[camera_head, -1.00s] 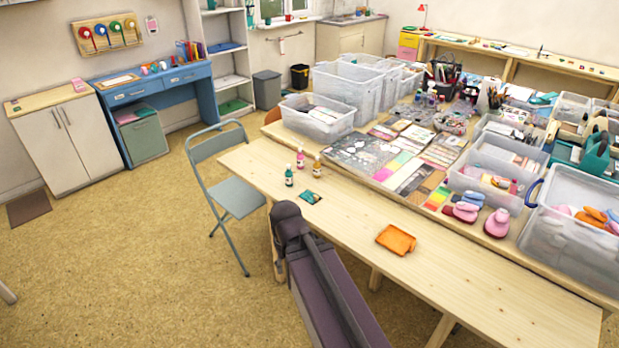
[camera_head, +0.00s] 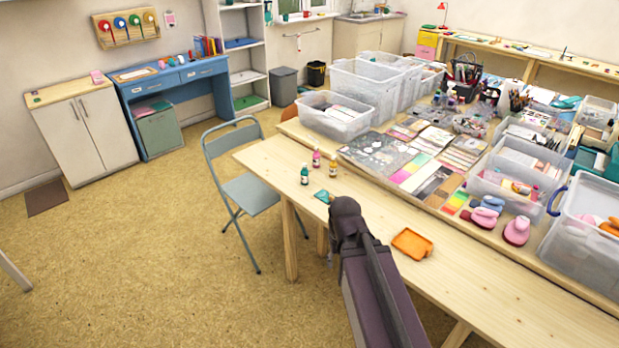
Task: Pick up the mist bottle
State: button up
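Three small bottles stand upright near the left end of the wooden table: a dark green one with a light label (camera_head: 304,175), a pink one (camera_head: 316,158) and an amber one (camera_head: 333,166). I cannot tell which is the mist bottle. A small teal inkpad (camera_head: 321,197) lies just in front of them, partly hidden by my arm. My purple-grey arm rises from the bottom of the view to a joint just in front of the table's near edge. My gripper is not visible, and nothing seen is held.
An orange tray (camera_head: 412,243) lies on the wooden table (camera_head: 490,290), right of my arm. The near strip of the table is mostly bare. Clear bins (camera_head: 335,122) and craft supplies crowd the back. A folding chair (camera_head: 249,194) stands at the table's left end.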

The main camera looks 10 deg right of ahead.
aim_at(304, 173)
jog(key=u, duration=0.05)
jog(key=i, duration=1)
jog(key=z, duration=0.05)
